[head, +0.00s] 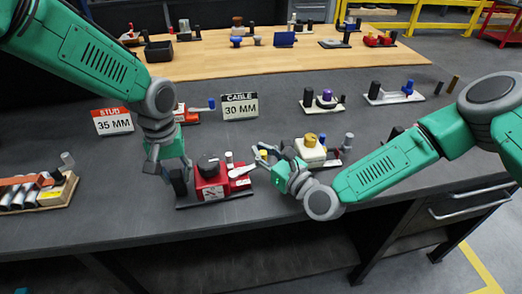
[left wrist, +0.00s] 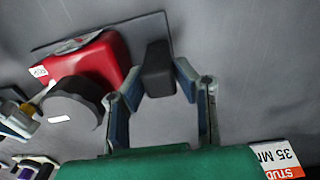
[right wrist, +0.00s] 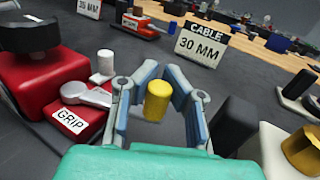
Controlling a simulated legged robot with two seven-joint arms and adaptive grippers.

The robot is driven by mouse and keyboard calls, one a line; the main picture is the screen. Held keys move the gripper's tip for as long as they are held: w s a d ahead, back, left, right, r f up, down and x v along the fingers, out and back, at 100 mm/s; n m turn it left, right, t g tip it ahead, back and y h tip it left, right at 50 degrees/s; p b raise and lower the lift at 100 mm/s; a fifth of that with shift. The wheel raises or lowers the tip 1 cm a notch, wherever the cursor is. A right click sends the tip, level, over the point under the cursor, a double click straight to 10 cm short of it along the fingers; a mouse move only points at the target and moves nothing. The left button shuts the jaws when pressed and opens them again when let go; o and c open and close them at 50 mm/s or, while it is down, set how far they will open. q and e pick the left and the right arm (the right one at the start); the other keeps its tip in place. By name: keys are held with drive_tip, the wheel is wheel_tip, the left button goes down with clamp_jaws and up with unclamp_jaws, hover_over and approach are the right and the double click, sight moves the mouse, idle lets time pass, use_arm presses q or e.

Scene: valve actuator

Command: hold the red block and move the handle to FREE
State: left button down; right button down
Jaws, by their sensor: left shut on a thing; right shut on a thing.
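My left gripper (left wrist: 158,82) is shut on the black post (left wrist: 158,66) at the plate's left end. A pale handle (head: 242,170) extends right from the block; it also shows in the right wrist view (right wrist: 88,95). My right gripper (right wrist: 160,92) is shut on the yellow knob (right wrist: 158,102) at the handle's outer end. I cannot read a FREE mark.
A cream device (head: 310,152) with a brass knob stands close right of my right gripper. A CABLE 30 MM sign (head: 240,106) and a STUD 35 MM sign (head: 113,121) stand behind. A wooden tray (head: 45,196) is at left. The dark tabletop front right is mostly clear.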

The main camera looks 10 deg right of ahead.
drive_tip(key=shift+w+d, duration=0.1)
drive_tip(key=shift+d, duration=0.15)
drive_tip(key=c, duration=1.5)
unclamp_jaws()
drive_tip(key=shift+o, duration=0.4)
drive_tip(key=shift+a, duration=0.1)
drive_tip(key=v, duration=1.2)
drive_tip(key=shift+f, duration=0.1)
